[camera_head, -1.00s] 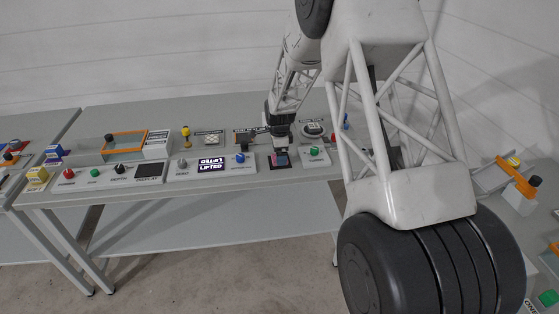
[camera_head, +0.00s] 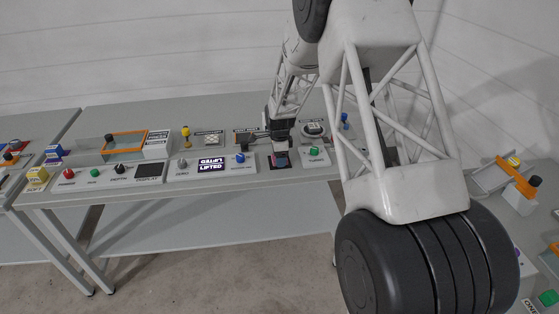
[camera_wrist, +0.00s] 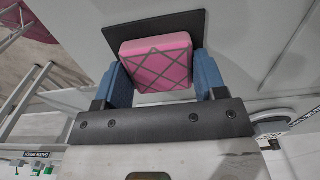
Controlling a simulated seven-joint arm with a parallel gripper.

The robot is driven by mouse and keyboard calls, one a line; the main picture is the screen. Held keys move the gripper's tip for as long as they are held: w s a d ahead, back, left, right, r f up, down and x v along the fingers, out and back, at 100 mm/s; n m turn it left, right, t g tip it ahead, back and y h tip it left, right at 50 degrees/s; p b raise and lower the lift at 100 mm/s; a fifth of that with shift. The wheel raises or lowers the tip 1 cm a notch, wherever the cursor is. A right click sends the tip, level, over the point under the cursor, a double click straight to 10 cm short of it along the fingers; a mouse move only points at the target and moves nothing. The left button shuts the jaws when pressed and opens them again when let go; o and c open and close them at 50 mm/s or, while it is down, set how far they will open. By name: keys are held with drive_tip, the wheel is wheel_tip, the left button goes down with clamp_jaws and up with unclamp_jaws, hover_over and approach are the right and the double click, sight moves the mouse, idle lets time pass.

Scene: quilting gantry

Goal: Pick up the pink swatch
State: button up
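The pink swatch (camera_wrist: 157,62) is a thick block with a dark crossed-line pattern, seen in the wrist view over a black square mat (camera_wrist: 122,36). My gripper (camera_wrist: 157,70) has its two blue fingers on either side of the swatch, the left one very close to its edge and the right one close too. I cannot tell whether both fingers touch it. In the head view my gripper (camera_head: 281,152) is down at the black mat near the bench's front edge, and a bit of pink shows there. Whether the swatch rests on the mat is unclear.
Close left of the mat is a panel with a blue knob (camera_head: 240,158) and a lit display (camera_head: 211,165) reading LIFTED. Close right is a panel with a green button (camera_head: 314,150). A round white-and-black fixture (camera_head: 313,129) stands behind.

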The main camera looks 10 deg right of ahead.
drive_tip(key=c, duration=0.4)
drive_tip(key=shift+r, duration=0.1)
drive_tip(key=shift+r, duration=0.9)
drive_tip(key=shift+s+r, duration=0.3)
drive_tip(key=shift+r, duration=0.5)
drive_tip(key=s, duration=0.5)
drive_tip(key=s+r, duration=0.1)
drive_tip(key=s, duration=0.9)
drive_tip(key=shift+s+d+r, duration=0.2)
drive_tip(key=shift+d, duration=0.2)
